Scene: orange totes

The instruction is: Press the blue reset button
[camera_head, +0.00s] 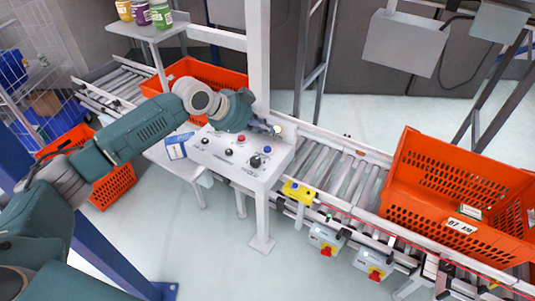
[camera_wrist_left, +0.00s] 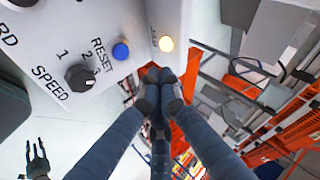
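The blue reset button (camera_head: 267,149) sits on the sloped white control panel (camera_head: 225,163), near its right end. In the left wrist view the blue button (camera_wrist_left: 120,50) is beside the word RESET, above a black SPEED knob (camera_wrist_left: 79,77). My left gripper (camera_head: 274,130) is over the panel's far right edge, beyond the button. In the left wrist view my left gripper's fingertips (camera_wrist_left: 160,76) are together and empty, right of and below the button, apart from it. A dark pronged thing (camera_wrist_left: 38,160) at lower left looks like my right gripper, prongs apart.
A lit lamp (camera_wrist_left: 166,44) is on the panel beside the button. A red button (camera_head: 241,138) and black knobs share the panel. A white post (camera_head: 258,60) stands behind it. A roller conveyor (camera_head: 345,170) with an orange tote (camera_head: 450,195) runs to the right.

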